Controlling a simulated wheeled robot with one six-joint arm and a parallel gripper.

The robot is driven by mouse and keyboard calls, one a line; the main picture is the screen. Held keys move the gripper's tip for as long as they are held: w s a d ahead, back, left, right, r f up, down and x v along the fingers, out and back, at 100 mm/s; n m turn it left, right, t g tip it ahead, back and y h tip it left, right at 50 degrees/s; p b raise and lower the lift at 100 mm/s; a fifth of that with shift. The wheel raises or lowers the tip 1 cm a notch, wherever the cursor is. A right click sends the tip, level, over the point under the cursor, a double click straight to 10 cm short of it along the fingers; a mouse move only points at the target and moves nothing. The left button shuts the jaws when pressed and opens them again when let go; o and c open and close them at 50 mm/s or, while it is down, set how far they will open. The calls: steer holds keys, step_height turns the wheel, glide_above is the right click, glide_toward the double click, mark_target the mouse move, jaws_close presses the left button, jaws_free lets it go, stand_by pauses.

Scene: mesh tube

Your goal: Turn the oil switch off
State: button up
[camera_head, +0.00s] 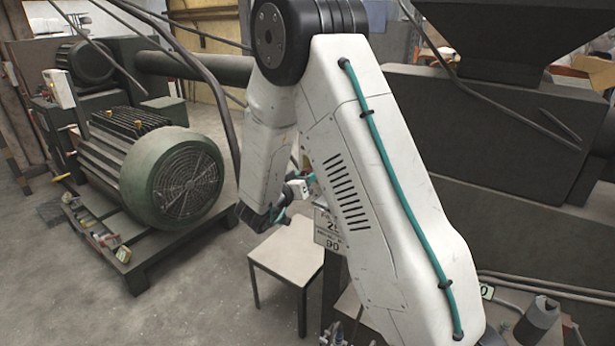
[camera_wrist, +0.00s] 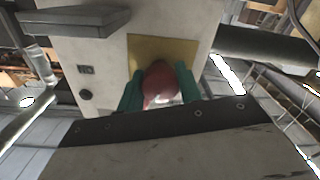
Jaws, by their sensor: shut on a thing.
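In the wrist view a red switch knob (camera_wrist: 160,80) sits on a yellow square plate (camera_wrist: 185,50), mounted on a pale panel (camera_wrist: 105,55). I take it for the oil switch. My gripper (camera_wrist: 158,90) has its two green fingers on either side of the red knob, shut on it. A small pale mark shows at the knob's lower part. In the head view my white arm covers most of the place where I grip, and the knob cannot be made out there.
On the panel, a small dark switch (camera_wrist: 86,70) and a round black button (camera_wrist: 85,94) are beside the plate. In the head view a green motor (camera_head: 170,175) stands at left, a small stool (camera_head: 288,255) below my wrist, and dark machinery (camera_head: 480,130) at right. Open floor lies at lower left.

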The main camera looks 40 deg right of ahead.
steer(key=shift+n, duration=1.9)
steer(key=o, duration=1)
steer(key=v, duration=0.8)
